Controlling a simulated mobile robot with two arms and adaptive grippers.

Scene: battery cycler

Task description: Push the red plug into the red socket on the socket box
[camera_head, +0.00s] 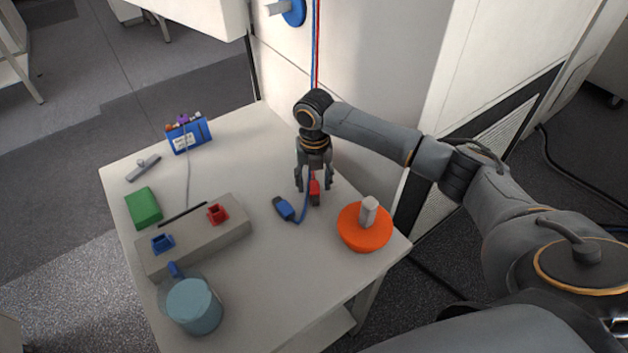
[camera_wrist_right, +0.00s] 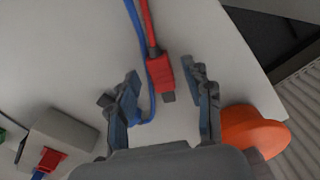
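The red plug (camera_head: 315,191) lies on the table below my right gripper (camera_head: 314,185), its red cable running up behind the gripper. In the right wrist view the red plug (camera_wrist_right: 160,74) sits between the two spread fingers of the gripper (camera_wrist_right: 163,85), with a gap on each side. My right gripper is open and points down. The grey socket box (camera_head: 205,240) stands at the table's left front, with a red socket (camera_head: 217,213) and a blue socket (camera_head: 162,243) on top. The red socket also shows in the right wrist view (camera_wrist_right: 50,158). My left gripper is not in view.
A blue plug (camera_head: 284,208) on a blue cable lies just left of the red plug. An orange disc with a grey knob (camera_head: 365,235) is at right. A blue-grey cup (camera_head: 194,305), green block (camera_head: 143,208) and blue box (camera_head: 188,136) stand around the socket box.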

